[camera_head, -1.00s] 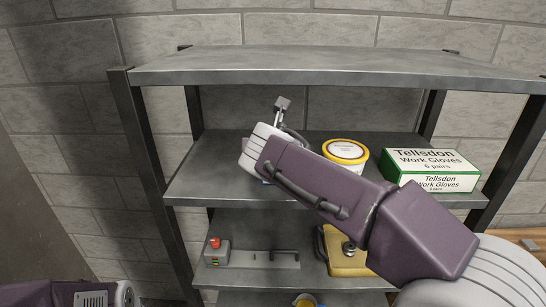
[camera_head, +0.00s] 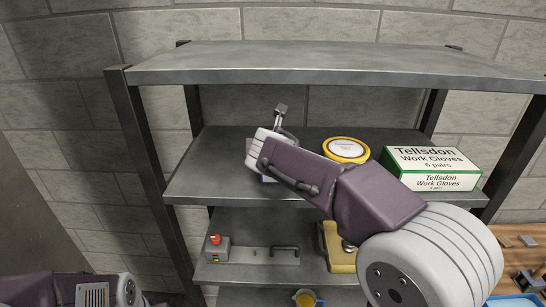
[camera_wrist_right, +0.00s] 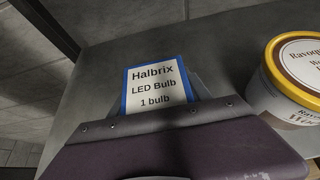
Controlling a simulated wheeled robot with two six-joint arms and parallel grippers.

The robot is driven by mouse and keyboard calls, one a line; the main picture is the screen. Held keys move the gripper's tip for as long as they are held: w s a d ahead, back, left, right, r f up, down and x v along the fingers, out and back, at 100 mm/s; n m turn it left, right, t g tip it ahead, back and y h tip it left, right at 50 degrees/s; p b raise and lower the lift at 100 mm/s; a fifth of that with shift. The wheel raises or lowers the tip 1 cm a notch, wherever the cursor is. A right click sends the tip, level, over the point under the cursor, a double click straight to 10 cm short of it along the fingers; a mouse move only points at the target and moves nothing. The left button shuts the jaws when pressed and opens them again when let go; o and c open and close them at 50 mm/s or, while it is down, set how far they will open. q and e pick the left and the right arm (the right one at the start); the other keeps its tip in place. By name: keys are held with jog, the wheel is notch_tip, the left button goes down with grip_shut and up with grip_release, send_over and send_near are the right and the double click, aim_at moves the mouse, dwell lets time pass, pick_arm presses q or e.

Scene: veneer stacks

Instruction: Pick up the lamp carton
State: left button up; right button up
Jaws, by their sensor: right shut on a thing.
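The lamp carton (camera_wrist_right: 157,88), a white-faced box with blue edges reading "Halbrix LED Bulb 1 bulb", shows in the right wrist view. I cannot tell whether the carton still touches the shelf. My left gripper is out of view; only part of that arm shows at lower left.
A yellow-lidded tub (camera_head: 346,150) stands close right of my right wrist. A green-and-white work gloves box (camera_head: 432,168) is farther right. The top shelf (camera_head: 330,65) is overhead. A red-button box (camera_head: 217,248) and a yellow case (camera_head: 340,252) are below. The middle shelf's left side is clear.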

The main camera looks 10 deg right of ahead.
jog(key=shift+r, duration=0.15)
jog(key=shift+r, duration=0.35)
jog(key=s+a+r+b, duration=0.1)
jog(key=s+a+b, duration=0.1)
jog(key=s+b, duration=0.3)
jog(key=s+a+r+b, duration=0.1)
jog(key=s+a+b, duration=0.2)
jog(key=s, duration=0.9)
jog(key=shift+r+b, duration=0.2)
jog(key=shift+b, duration=0.7)
